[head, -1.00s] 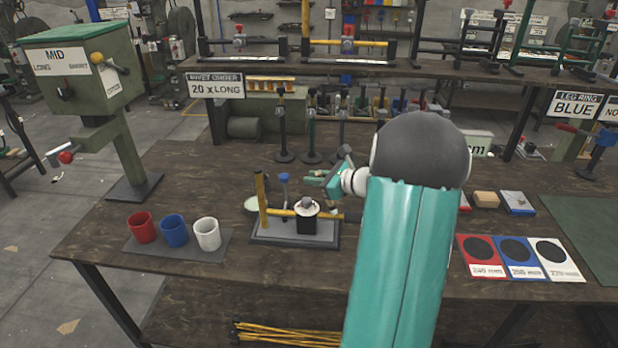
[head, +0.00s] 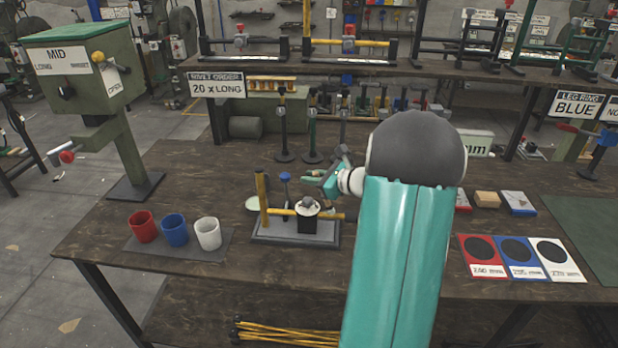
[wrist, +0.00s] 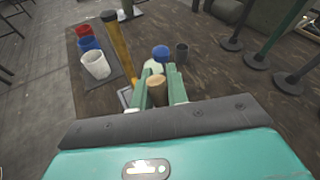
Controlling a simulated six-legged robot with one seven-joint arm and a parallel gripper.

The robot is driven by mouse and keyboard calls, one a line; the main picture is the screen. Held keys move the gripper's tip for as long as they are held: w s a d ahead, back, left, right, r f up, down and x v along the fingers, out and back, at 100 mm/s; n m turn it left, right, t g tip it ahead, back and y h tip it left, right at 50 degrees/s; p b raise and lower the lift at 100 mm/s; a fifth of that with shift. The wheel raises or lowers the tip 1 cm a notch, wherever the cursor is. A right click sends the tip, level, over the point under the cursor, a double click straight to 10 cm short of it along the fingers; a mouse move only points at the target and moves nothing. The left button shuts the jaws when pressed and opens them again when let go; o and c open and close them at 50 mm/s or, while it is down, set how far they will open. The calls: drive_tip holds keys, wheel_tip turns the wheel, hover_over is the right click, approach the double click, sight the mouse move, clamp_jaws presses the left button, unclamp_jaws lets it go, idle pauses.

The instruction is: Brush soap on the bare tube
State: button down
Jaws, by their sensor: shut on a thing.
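A grey fixture plate (head: 270,238) on the bench carries an upright yellow tube (head: 262,195), a black clamp block (head: 307,222) and a horizontal yellow tube (head: 334,215). I cannot tell which tube is the bare one. A pale dish (head: 252,203), perhaps the soap, sits behind the plate's left side. My gripper (head: 318,178) is above and behind the fixture. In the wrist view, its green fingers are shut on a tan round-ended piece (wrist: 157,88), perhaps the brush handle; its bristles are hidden. The upright tube (wrist: 119,48) stands left of the fingers there.
Red (head: 142,227), blue (head: 174,230) and white (head: 208,233) cups stand on a dark mat at left. Dark stands (head: 312,150) line the back. Coloured cards (head: 520,258) lie at right.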

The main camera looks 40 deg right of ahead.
drive_tip(key=shift+s+d, duration=0.55)
drive_tip(key=shift+s, duration=0.1)
drive_tip(key=shift+w+a, duration=1.1)
drive_tip(key=shift+w, duration=0.1)
drive_tip(key=shift+s+d, duration=1.1)
drive_tip(key=shift+s, duration=0.1)
drive_tip(key=shift+r, duration=0.2)
drive_tip(key=shift+r, duration=2.9)
